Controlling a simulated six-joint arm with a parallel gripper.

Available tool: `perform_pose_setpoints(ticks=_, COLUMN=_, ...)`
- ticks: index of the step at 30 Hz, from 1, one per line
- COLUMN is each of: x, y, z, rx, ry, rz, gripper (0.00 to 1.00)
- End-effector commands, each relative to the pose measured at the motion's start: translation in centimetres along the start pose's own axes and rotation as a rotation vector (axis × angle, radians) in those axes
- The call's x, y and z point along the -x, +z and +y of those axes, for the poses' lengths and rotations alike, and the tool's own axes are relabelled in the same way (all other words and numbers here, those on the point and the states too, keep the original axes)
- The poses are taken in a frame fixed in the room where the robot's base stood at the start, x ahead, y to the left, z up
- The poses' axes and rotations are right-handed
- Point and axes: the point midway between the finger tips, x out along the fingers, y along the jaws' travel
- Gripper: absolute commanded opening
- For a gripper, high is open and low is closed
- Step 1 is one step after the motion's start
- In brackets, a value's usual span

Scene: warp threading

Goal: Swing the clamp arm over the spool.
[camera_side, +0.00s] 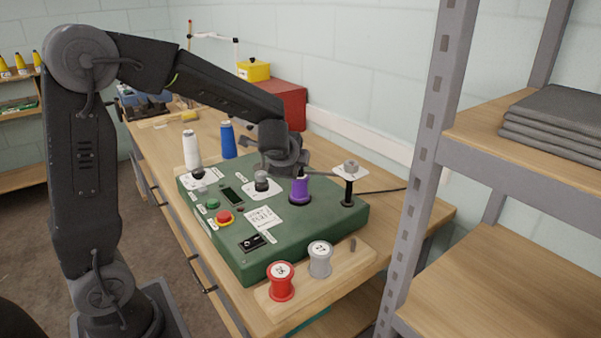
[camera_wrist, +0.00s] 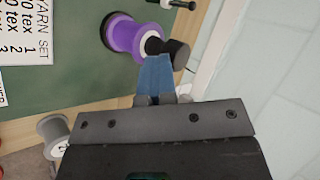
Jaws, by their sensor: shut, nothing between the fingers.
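A purple spool (camera_side: 301,189) stands upright on the green machine box, with a dark tip on top. The wrist view shows the purple spool (camera_wrist: 126,36) with a pale ring and a black cylindrical piece (camera_wrist: 174,51) at its end. I cannot tell whether that piece is part of the clamp arm. My gripper (camera_wrist: 156,58) has its blue fingers shut and empty, their tips close to the black piece; contact is unclear. In the side view my gripper is beside the spool, its fingertips hidden.
The green box (camera_side: 235,250) also carries buttons and a dark knob. Red (camera_side: 281,282) and grey (camera_side: 320,260) spools stand in front. White and blue cones stand behind.

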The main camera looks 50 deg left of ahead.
Motion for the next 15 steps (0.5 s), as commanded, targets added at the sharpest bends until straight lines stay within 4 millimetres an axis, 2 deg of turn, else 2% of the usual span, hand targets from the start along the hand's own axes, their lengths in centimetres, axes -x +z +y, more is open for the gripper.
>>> perform_pose_setpoints(ticks=7, x=3.1, y=0.4, z=2.7, rx=-0.005, ry=-0.001, rz=0.001, gripper=0.0)
perform_pose_setpoints(ticks=15, x=9.1, y=0.9, z=2.5, rx=0.001, ry=-0.003, rz=0.004, gripper=0.0)
